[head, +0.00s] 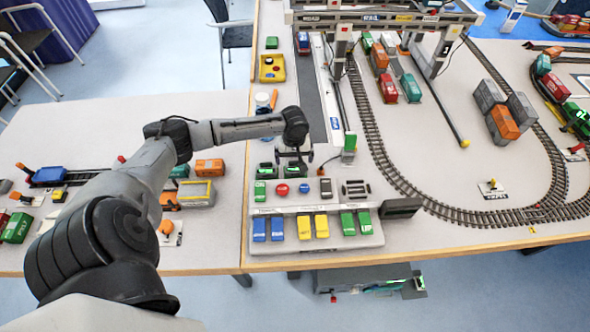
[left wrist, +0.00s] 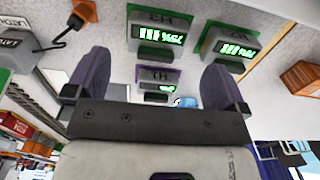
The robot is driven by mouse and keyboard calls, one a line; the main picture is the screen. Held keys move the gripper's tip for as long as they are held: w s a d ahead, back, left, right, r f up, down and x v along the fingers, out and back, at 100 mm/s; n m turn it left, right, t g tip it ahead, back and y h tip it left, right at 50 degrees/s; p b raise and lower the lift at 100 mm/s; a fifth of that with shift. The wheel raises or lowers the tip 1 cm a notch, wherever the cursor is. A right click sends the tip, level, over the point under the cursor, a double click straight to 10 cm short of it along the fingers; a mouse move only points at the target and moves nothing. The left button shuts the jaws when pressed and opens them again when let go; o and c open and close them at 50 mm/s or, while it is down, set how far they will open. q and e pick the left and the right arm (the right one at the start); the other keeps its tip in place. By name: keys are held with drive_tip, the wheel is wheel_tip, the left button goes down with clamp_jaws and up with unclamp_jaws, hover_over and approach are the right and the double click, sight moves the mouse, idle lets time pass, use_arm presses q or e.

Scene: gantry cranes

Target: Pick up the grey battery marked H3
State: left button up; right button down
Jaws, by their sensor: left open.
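My left gripper (head: 293,168) is open above the console area of the table, pointing down. In the left wrist view its two dark fingers (left wrist: 155,72) are apart with nothing gripped. That view looks upside down. A grey battery (left wrist: 157,37) with a green-lit display sits on a green plate past the fingers; its inverted label looks like H3, but it is small. A second grey unit (left wrist: 230,46) with a similar display is to its right. A third (left wrist: 158,88), on a purple plate, shows between the fingers, partly hidden by the gripper body. My right gripper is not in view.
A control console (head: 380,240) with blue, yellow and green blocks is at the near table edge. Red and blue buttons (head: 282,190) are close to the gripper. A gantry crane (head: 375,18) and curved track (head: 375,140) lie to the right. An orange-handled lever (left wrist: 72,27) shows in the wrist view.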

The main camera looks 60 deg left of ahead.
sight(295, 167)
use_arm(q)
drive_tip(key=f+b, duration=0.1)
drive_tip(key=f, duration=0.1)
drive_tip(key=f+b, duration=0.1)
drive_tip(key=f, duration=0.2)
drive_tip(key=shift+w, duration=0.2)
drive_tip(key=shift+f, duration=0.15)
drive_tip(key=shift+c, duration=0.4)
drive_tip(key=c, duration=1)
drive_tip(key=shift+o, duration=0.2)
